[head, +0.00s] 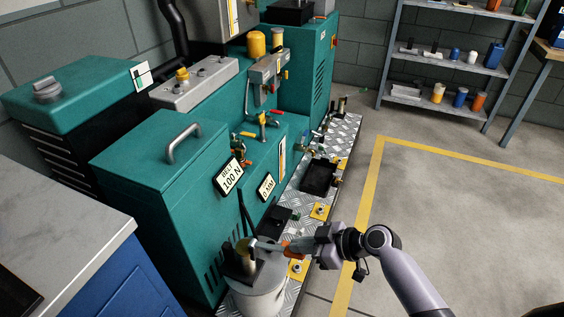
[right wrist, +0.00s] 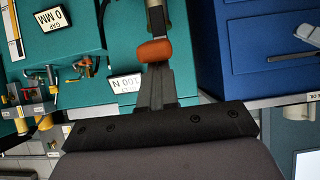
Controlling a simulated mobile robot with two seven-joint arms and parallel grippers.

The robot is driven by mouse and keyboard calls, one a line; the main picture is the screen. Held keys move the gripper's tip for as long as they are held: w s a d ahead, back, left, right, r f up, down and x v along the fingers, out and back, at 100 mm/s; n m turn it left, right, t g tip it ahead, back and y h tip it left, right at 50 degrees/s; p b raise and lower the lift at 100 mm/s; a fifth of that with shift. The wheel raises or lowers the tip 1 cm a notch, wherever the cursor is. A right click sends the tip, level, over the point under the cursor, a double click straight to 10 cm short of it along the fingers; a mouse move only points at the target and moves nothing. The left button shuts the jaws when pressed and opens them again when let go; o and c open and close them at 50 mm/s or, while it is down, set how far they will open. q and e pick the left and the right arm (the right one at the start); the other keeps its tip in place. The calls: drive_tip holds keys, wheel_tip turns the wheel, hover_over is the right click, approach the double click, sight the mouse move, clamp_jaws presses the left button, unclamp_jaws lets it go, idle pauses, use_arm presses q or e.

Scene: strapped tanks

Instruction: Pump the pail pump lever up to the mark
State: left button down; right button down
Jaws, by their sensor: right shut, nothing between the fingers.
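A pale grey pail (head: 258,300) stands at the bottom of the head view with a dark pump (head: 240,262) on its lid. The pump lever (head: 268,246) sticks out to the right, roughly level, and ends in an orange grip (head: 290,252). My right gripper (head: 300,248) is shut and empty, its fingertips at the orange grip. In the right wrist view the orange grip (right wrist: 155,51) lies right at the tips of my closed fingers (right wrist: 156,70), not between them; I cannot tell whether they touch. I cannot make out the mark. My left gripper is not in view.
Teal machine cabinets (head: 150,195) stand close behind the pail, with a label reading 100 N (head: 229,177). A blue cabinet with a grey top (head: 70,210) is at the left. Open floor (head: 440,230) lies to the right, beyond a yellow line.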

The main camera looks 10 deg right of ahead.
drive_tip(key=shift+w+a+r+p, duration=0.25)
drive_tip(key=shift+r+p, duration=0.2)
drive_tip(key=shift+r, duration=0.25)
drive_tip(key=shift+w+a+r+p, duration=0.1)
drive_tip(key=shift+a+r+p, duration=0.1)
drive_tip(key=shift+r+p, duration=0.35)
drive_tip(key=shift+r, duration=0.2)
drive_tip(key=shift+w+a+r, duration=0.1)
drive_tip(key=shift+a+r, duration=0.05)
drive_tip(key=shift+r, duration=0.05)
drive_tip(key=shift+w+a+r, duration=0.15)
drive_tip(key=shift+r, duration=0.25)
drive_tip(key=shift+p+v, duration=1.1)
drive_tip(key=shift+v, duration=0.65)
drive_tip(key=p+v, duration=0.1)
drive_tip(key=v, duration=0.2)
drive_tip(key=shift+r, duration=0.1)
